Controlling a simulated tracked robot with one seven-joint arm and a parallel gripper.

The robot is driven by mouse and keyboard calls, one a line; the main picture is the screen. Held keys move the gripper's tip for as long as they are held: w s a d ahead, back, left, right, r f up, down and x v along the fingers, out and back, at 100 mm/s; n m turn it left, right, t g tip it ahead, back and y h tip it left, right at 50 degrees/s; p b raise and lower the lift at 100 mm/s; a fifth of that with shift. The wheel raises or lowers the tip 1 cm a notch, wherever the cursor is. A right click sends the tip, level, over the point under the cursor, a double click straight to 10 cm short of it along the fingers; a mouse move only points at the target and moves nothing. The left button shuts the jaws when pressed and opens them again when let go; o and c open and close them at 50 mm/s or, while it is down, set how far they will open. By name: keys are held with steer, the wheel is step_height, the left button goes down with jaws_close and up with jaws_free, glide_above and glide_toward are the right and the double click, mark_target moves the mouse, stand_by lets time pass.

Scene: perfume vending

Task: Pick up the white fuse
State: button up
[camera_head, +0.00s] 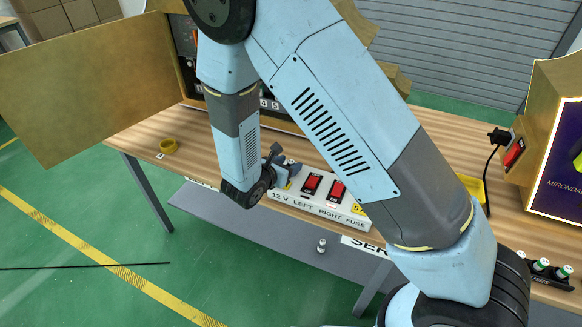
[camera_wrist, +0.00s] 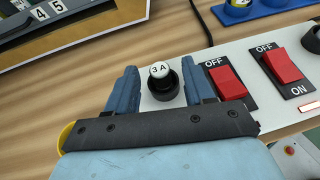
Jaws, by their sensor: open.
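A fuse with a round white cap marked "3 A" (camera_wrist: 160,69) stands in a black round holder (camera_wrist: 161,90) on the white switch panel, seen in the wrist view. My gripper (camera_wrist: 159,76) is open, with one blue finger on each side of the fuse and holder. Whether either finger touches the fuse I cannot tell. In the head view my gripper (camera_head: 278,160) is at the left end of the white panel (camera_head: 298,199), and the fuse is hidden there by my arm.
Red switches (camera_wrist: 282,65) stand close to the right of my gripper. A fuse tray (camera_head: 552,282) with several capped fuses is at the right table edge. A small pale cylinder (camera_head: 321,245) is below the tabletop.

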steer(key=shift+c, duration=0.3)
jaws_close()
